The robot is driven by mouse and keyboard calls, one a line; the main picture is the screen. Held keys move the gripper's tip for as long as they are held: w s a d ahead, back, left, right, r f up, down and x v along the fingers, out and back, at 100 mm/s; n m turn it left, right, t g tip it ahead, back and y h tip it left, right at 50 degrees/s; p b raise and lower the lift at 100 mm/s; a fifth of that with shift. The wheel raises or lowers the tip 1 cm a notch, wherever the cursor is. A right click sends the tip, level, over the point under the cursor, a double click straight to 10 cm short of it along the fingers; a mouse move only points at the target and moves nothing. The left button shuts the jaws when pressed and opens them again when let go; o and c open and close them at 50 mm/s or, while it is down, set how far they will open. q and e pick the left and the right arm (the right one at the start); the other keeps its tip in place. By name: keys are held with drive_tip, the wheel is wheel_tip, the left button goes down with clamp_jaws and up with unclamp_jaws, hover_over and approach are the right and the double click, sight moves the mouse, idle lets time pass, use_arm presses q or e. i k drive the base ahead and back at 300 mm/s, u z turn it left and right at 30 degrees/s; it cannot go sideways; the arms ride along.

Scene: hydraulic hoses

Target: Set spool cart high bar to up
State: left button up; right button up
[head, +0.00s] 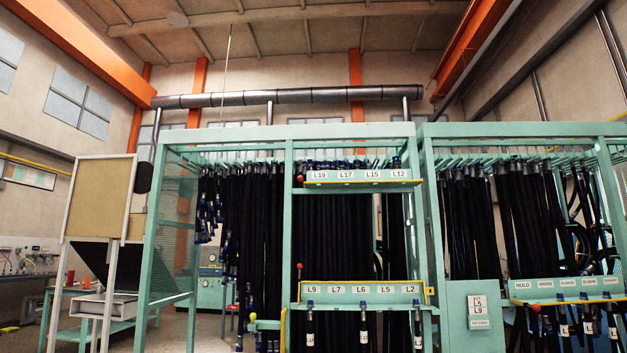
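A mint-green rack (290,250) full of hanging black hoses stands in the middle. Its upper labelled shelf, L19 to L12 (361,174), has a yellow front strip and a red knob (300,178) at its left end. Its lower labelled shelf, L9 to L2 (362,289), also has a yellow edge, with a red-knobbed lever (299,267) standing upright at its left. Nothing here is marked as the spool cart, and I cannot tell which part is its high bar or how it is set. Neither of my grippers is in view.
A second green rack (433,220) of hoses stands close at the right, with a labelled panel (479,308) at its front. A tan-panelled hopper (101,197) and a green bench (115,325) stand at the left. Some floor shows at the lower left.

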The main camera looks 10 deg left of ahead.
sight(300, 178)
drive_tip(key=z, duration=0.7)
drive_tip(key=i, duration=1.05)
drive_tip(key=z, duration=0.6)
drive_tip(key=i, duration=1.05)
drive_tip(key=u, duration=0.85)
drive_tip(key=i, duration=0.95)
drive_tip(key=u, duration=0.85)
